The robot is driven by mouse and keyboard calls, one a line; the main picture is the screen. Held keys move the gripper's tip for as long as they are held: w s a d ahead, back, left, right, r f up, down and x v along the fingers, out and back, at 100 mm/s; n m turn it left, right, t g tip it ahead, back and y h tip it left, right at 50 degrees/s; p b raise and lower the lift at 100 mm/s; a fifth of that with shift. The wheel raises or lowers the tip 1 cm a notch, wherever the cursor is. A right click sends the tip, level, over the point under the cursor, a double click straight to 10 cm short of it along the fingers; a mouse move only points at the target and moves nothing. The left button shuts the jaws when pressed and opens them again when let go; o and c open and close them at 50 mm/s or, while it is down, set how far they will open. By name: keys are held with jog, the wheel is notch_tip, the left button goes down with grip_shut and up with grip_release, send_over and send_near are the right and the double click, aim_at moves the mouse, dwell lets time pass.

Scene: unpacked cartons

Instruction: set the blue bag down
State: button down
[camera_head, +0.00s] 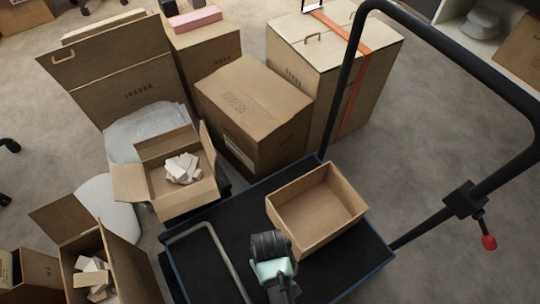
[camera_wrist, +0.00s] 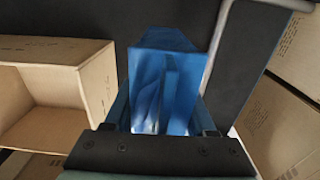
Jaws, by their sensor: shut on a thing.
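The blue bag (camera_wrist: 160,62) fills the middle of the wrist view, upright-looking and glossy, with folds on its near face. My gripper (camera_wrist: 162,118) is shut on it, one finger at each side. In the head view my gripper (camera_head: 270,245) is over the dark cart deck, at the near left corner of an open empty carton. The bag is hidden behind my arm there. I cannot tell whether the bag's bottom touches the deck.
The cart's black deck (camera_head: 230,220) has bare room left of the open carton (camera_head: 345,222). That carton stands left of the bag in the wrist view (camera_wrist: 95,85). A grey bent rail (camera_head: 222,255) crosses the deck's left side. Several cartons crowd behind; the black push handle (camera_head: 345,90) rises right.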

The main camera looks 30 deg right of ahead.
notch_tip(320, 180, down, 8)
jog(key=b, duration=0.4)
jog(key=shift+r, duration=0.15)
jog(key=shift+c, duration=1.1)
grip_release()
notch_tip(320, 180, up, 12)
jog(key=p, duration=0.7)
